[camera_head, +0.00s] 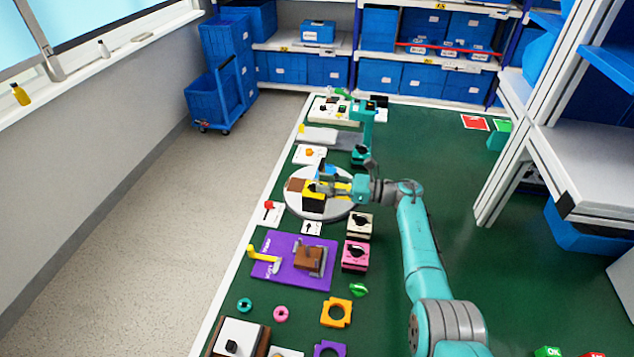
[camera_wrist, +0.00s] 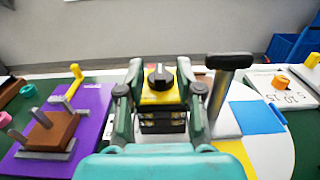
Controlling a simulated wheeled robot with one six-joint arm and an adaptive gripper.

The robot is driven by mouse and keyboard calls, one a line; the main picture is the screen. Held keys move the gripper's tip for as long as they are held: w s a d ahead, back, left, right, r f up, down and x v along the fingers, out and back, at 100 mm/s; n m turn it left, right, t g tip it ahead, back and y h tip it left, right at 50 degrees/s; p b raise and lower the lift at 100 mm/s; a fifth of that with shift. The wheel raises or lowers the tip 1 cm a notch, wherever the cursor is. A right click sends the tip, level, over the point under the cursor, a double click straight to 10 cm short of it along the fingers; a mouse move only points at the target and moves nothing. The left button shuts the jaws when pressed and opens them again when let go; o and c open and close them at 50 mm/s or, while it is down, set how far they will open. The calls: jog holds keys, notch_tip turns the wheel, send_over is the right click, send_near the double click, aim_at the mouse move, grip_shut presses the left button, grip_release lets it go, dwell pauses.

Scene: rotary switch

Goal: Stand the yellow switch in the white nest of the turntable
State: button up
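The yellow switch (camera_head: 313,195) has a yellow top, a black knob and a dark body; it also shows in the wrist view (camera_wrist: 160,98). My gripper (camera_head: 328,190) has its two fingers against the switch's sides, and the switch is upright between them (camera_wrist: 160,90). The turntable (camera_head: 318,213) is a round white disc with coloured patches: blue (camera_wrist: 257,117), brown (camera_head: 296,184) and yellow (camera_wrist: 238,150). The switch is over the disc's front left part; I cannot tell whether it touches it. The white nest cannot be made out clearly, and my gripper and the switch hide part of the disc.
A dark upright handle (camera_wrist: 230,75) rises beside my gripper's right finger. A purple board (camera_head: 290,270) with a brown block, a white switch (camera_head: 358,224) and a pink switch (camera_head: 355,256) lie nearer. A red-knobbed plate (camera_head: 268,211) is left of the disc. The table's right side is largely clear.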

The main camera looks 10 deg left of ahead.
jog(key=d, duration=0.9)
jog(key=shift+s, duration=0.2)
